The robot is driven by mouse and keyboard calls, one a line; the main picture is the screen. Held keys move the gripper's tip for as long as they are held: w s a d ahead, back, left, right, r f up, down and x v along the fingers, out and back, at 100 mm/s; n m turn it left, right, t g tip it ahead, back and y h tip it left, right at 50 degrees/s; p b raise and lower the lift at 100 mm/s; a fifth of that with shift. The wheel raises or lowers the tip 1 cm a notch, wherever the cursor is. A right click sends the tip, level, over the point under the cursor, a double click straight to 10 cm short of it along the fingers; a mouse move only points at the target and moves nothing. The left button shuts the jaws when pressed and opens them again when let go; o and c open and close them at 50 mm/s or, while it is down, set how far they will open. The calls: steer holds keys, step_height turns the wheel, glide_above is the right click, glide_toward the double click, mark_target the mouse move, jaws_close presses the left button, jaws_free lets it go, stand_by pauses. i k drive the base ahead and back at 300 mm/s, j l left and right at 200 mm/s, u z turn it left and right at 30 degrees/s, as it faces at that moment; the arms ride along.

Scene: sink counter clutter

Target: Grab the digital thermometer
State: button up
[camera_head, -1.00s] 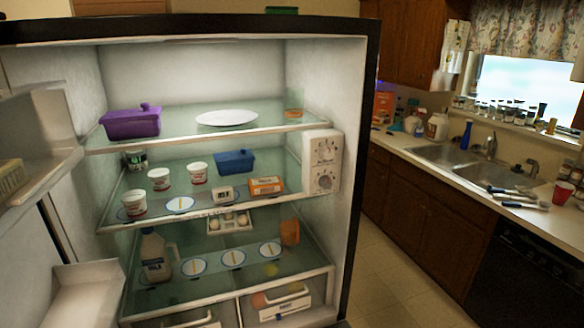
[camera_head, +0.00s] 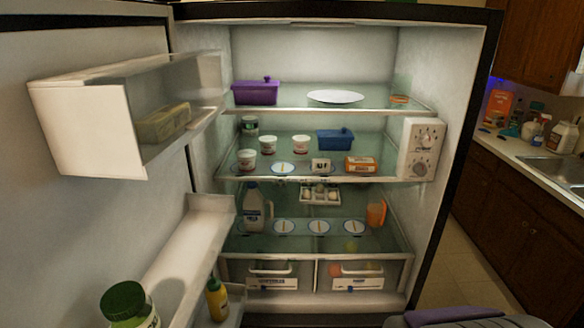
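A small white box with a dark display (camera_head: 320,165) stands on the front part of the middle fridge shelf; it looks like the digital thermometer. It is upright, between a white plate (camera_head: 283,168) on its left and an orange box (camera_head: 361,164) on its right. Its display is too small to read. My gripper is not recognizable in this view. A grey, rounded shape, possibly part of me, shows at the bottom right edge.
The open fridge door with its bins (camera_head: 85,130) fills the left side. White cups (camera_head: 301,145) and a blue container (camera_head: 336,140) share the middle shelf. The fridge's right wall holds a control panel (camera_head: 422,150). A sink counter (camera_head: 530,160) lies to the right.

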mark_target(319, 165)
steer(key=i+l+u, duration=0.1)
steer(key=u, duration=0.25)
steer(key=l+u, duration=0.4)
steer(key=i+l+u, duration=0.1)
steer(key=u, duration=0.25)
steer(key=l+u, duration=0.3)
steer(key=l, duration=1.5)
